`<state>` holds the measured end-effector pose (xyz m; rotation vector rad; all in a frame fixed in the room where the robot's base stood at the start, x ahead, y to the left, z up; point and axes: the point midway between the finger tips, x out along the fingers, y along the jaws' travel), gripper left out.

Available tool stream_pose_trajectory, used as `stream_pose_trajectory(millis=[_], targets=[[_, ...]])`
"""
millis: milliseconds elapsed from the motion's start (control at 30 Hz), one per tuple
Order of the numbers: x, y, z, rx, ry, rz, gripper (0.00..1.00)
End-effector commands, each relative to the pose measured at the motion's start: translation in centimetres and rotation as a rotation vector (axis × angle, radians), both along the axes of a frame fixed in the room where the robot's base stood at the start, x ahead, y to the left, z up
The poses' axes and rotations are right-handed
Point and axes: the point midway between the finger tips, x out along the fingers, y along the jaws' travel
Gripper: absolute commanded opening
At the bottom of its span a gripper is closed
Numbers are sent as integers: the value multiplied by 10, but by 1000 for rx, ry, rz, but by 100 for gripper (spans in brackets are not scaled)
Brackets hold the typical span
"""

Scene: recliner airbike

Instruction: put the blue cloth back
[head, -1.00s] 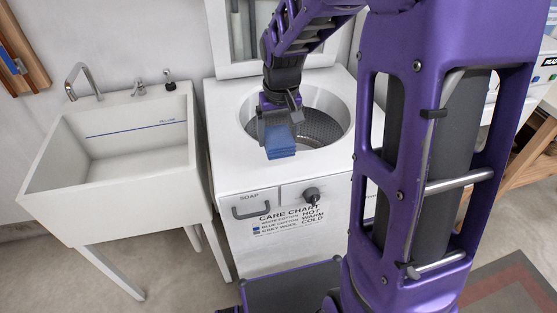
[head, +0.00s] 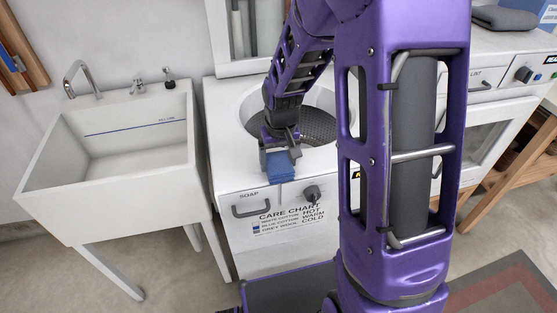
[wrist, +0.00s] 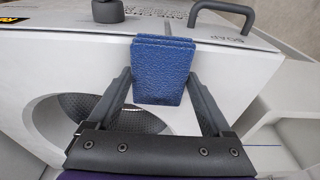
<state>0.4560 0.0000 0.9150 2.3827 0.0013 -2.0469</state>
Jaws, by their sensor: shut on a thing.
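My gripper (head: 280,154) is shut on the blue cloth (head: 281,168), a small folded block. In the head view the cloth is at the front rim of the white washer's (head: 225,150) open drum (head: 318,124). In the wrist view the blue cloth (wrist: 163,72) sits between the two fingers (wrist: 160,95), with the washer's front panel beyond it. I cannot tell whether the cloth touches the washer. My forearm hides part of the drum opening.
A white sink (head: 48,178) with a tap stands left of the washer. The washer front has a soap drawer handle (head: 250,207), a black knob (head: 312,193) and a care chart (head: 285,217). A grey folded cloth (head: 504,19) lies on the white machine at right.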

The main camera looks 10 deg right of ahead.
Motion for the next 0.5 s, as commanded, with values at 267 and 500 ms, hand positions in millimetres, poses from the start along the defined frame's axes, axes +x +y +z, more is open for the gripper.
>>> stream_pose_trajectory(millis=[267, 500], targets=[[0, 0, -2, 0, 0, 0, 100], [0, 0, 5, 0, -1, 0, 100]])
